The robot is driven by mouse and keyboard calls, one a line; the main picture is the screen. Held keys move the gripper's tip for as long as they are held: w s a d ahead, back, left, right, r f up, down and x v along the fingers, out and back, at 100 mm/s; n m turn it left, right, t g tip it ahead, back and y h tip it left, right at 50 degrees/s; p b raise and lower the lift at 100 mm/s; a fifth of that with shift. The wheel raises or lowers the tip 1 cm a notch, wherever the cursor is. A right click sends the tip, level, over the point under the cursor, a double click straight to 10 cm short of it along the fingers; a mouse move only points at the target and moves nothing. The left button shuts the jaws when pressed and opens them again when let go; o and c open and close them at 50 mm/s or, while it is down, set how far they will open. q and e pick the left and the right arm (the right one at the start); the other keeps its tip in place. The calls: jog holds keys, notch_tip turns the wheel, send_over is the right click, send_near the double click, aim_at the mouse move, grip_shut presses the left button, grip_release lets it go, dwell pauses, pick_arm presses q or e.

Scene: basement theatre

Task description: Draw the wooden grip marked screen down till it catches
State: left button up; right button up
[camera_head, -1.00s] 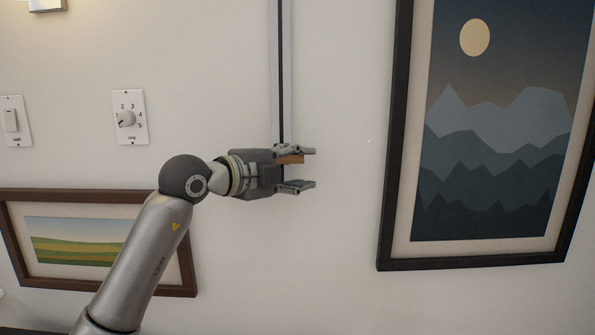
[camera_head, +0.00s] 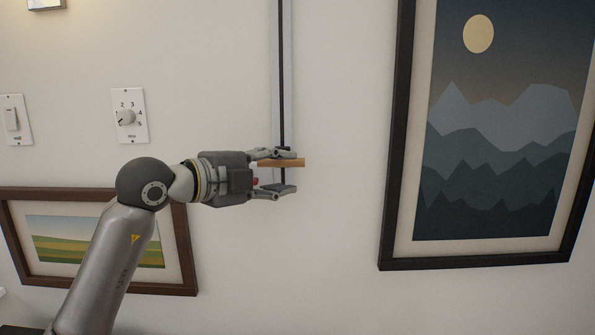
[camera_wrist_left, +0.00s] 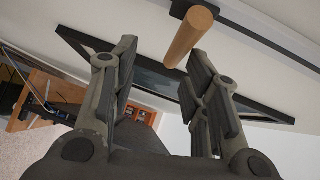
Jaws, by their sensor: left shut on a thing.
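The wooden grip (camera_head: 292,162) is a short tan rod, seen side-on in the head view. My left gripper (camera_head: 284,174) is shut on it, with the rod lying along the upper finger; a gap shows to the lower finger. In the left wrist view the wooden grip (camera_wrist_left: 188,38) stands between and beyond the fingertips of my left gripper (camera_wrist_left: 160,70), beside a dark fitting. A pale vertical rail (camera_head: 289,70) with a dark slot runs up the wall above the grip. The screen itself cannot be made out. My right gripper is not in view.
A large framed mountain picture (camera_head: 386,200) hangs to the right. A framed landscape (camera_head: 110,285) hangs low left, behind my arm. A numbered dial (camera_head: 126,117) and a light switch (camera_head: 12,119) are on the wall at left. Bare wall separates the gripper and the large frame.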

pick_arm(q)
jog(key=f+v, duration=0.1)
jog(key=v, duration=0.5)
jog(key=shift+s+a+r, duration=0.15)
jog(key=shift+s+r, duration=0.1)
jog(key=shift+r, duration=0.3)
jog(key=shift+s, duration=0.1)
